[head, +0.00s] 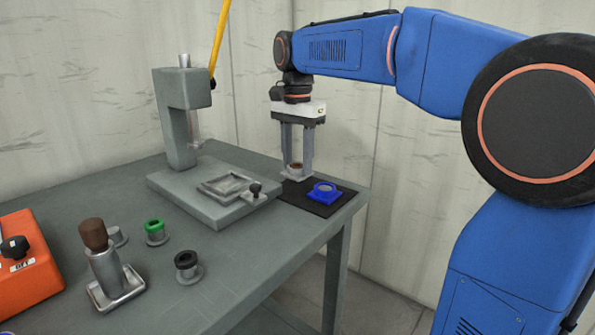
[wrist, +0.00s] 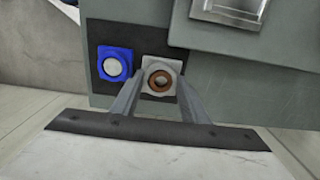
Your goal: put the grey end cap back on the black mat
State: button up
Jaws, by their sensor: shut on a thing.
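My gripper (head: 296,170) points straight down over the table's far right corner, its fingers shut on the grey end cap (head: 298,176). In the wrist view the end cap (wrist: 149,68) is a light grey square piece with a brown ring in its middle, between the fingertips (wrist: 161,80). The black mat (head: 322,207) lies under and around it. Whether the cap touches the mat or is just above it, I cannot tell. A blue square end cap (head: 324,192) with a pale round centre sits on the mat beside it; it also shows in the wrist view (wrist: 115,66).
A grey press (head: 175,120) with a yellow lever and a flat base (head: 215,208) stands left of the mat. A brown-topped jack (head: 107,265), a green-ringed part (head: 156,232), a black-ringed part (head: 187,267) and an orange box (head: 25,265) stand nearer. The table's right edge is close to the mat.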

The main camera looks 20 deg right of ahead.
aim_at(297, 165)
jog(key=shift+f, duration=1.5)
jog(key=shift+f, duration=0.1)
jog(key=o, duration=1.3)
notch_tip(297, 165, up, 12)
jog(key=shift+r, duration=0.1)
